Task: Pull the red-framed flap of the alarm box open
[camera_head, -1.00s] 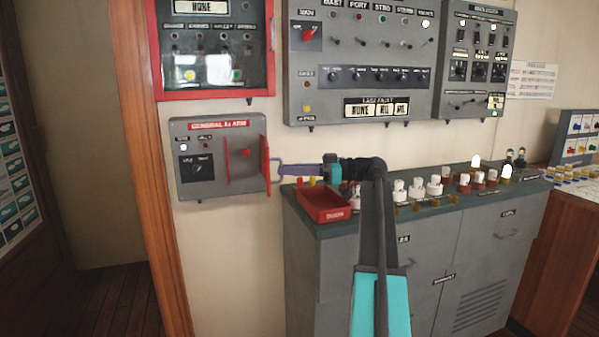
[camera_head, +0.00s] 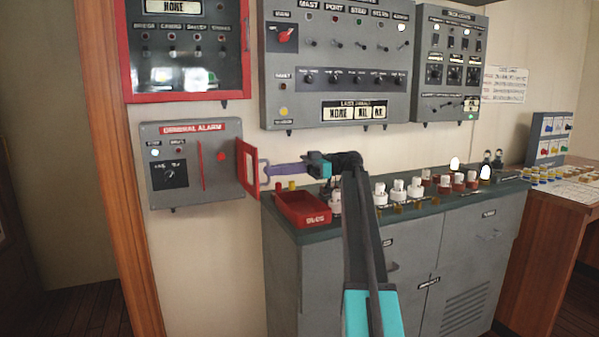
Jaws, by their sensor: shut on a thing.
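The grey alarm box (camera_head: 160,196), labelled GENERAL ALARM, is on the wall at left. Its red-framed flap (camera_head: 241,168) stands out from the box's right side, swung open, seen at a slant. A red button (camera_head: 221,156) and a thin vertical red strip (camera_head: 202,166) show uncovered on the box front. My gripper (camera_head: 272,169), with purplish fingers, reaches in from the right at the flap's outer side. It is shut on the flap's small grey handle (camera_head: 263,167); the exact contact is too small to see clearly.
A red-framed panel (camera_head: 186,99) hangs just above the box. A grey switch panel (camera_head: 335,113) is above my arm. Below the gripper, a red tray (camera_head: 301,208) and several white and red lamps stand on a grey cabinet (camera_head: 350,262). Bare wall lies below the box.

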